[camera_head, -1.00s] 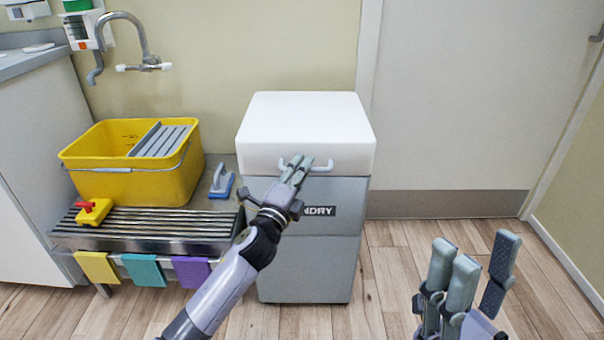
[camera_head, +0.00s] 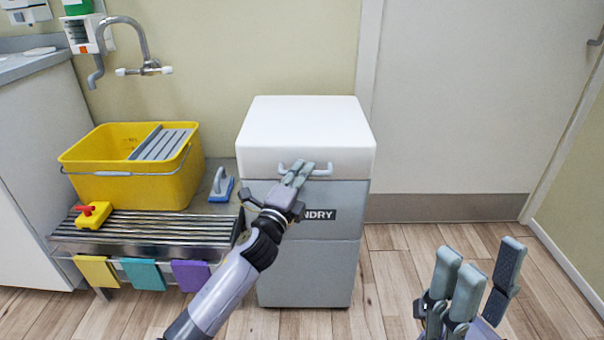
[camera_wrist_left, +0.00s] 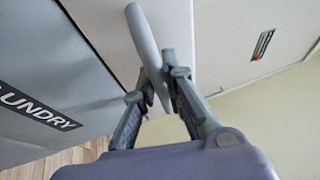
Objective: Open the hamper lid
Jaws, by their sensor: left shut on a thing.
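The hamper (camera_head: 309,264) is a grey box with a dark laundry label and a white lid (camera_head: 305,125) on top. The lid looks closed. A pale grey bar handle (camera_head: 322,172) sits on the lid's front face. My left gripper (camera_head: 300,168) is shut on the handle and hides its middle part. In the left wrist view the handle (camera_wrist_left: 143,35) runs between the fingers, with the label to the left. My right gripper (camera_head: 480,268) is in the lower right, away from the hamper, with its fingers spread and nothing between them.
A yellow bucket (camera_head: 130,188) stands on a slatted metal drain bench (camera_head: 155,227) left of the hamper, beside a blue brush (camera_head: 222,187). Coloured cloths hang from the bench's front. A wall is behind the hamper. The floor to the right is clear.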

